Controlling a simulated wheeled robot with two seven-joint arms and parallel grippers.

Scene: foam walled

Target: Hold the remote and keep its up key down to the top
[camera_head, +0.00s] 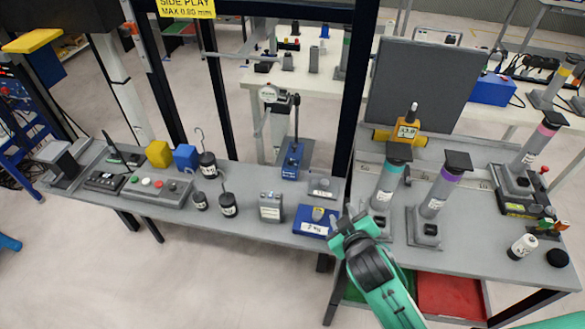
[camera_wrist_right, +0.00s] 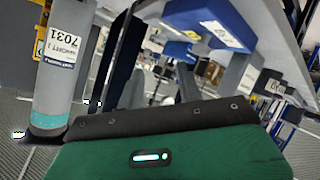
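I cannot make out for sure which thing is the remote or its up key. A flat dark device (camera_head: 105,181) lies at the left end of the grey bench, beside a grey button box (camera_head: 158,189) with red, white and green buttons. My right gripper (camera_head: 350,222) is over the bench's front edge, just right of a blue-based block (camera_head: 314,221), far from both devices. Its fingertips are small and partly hidden. In the right wrist view, the green gripper body fills the bottom and no held thing shows. My left gripper is not in view.
Dark upright posts (camera_head: 217,90) rise behind the bench. Hooked black weights (camera_head: 228,204) stand at its middle. Columns with teal (camera_head: 388,178) and purple (camera_head: 439,195) bands stand right of my right gripper. A red bin (camera_head: 450,296) is below.

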